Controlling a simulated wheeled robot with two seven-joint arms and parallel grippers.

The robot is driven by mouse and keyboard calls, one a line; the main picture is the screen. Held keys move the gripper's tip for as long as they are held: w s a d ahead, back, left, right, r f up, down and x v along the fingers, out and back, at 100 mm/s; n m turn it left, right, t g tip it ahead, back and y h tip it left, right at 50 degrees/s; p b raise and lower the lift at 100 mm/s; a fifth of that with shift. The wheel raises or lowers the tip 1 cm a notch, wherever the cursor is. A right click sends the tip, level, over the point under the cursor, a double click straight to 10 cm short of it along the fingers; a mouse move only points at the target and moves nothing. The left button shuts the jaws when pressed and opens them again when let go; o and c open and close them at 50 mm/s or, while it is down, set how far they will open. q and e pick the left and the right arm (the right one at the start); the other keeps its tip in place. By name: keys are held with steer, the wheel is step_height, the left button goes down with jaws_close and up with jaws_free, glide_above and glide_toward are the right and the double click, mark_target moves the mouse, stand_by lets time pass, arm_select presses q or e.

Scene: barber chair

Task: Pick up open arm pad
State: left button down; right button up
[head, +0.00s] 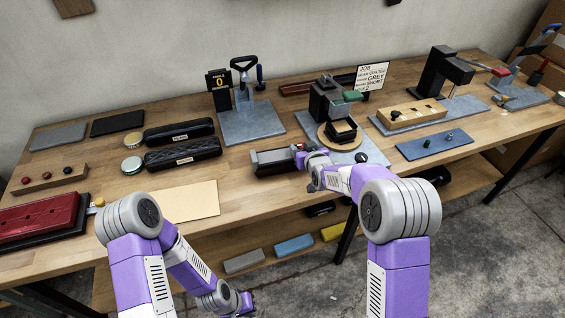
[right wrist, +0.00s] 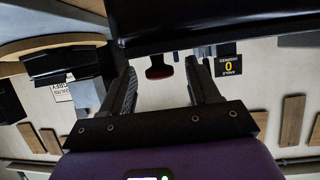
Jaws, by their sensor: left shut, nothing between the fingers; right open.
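A long black pad-like piece (head: 275,162), with a grey left end, lies near the table's front edge in the head view; I take it as the open arm pad. My right gripper (head: 303,158) is at its right end. A large black surface (right wrist: 220,28) spans the top of that view just beyond the fingertips; contact cannot be told. My left gripper (head: 243,303) is shut and empty, low in front of the table.
Two labelled black padded rolls (head: 182,152) lie to the left, beside a tan sheet (head: 190,200). A press on a grey plate (head: 252,122) stands behind the pad. A dark machine with a round wooden base (head: 325,135) stands right of it. The table's front edge is close.

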steer(key=shift+x, duration=1.05)
jaws_close()
stand_by(0.4)
steer(key=shift+r, duration=0.1)
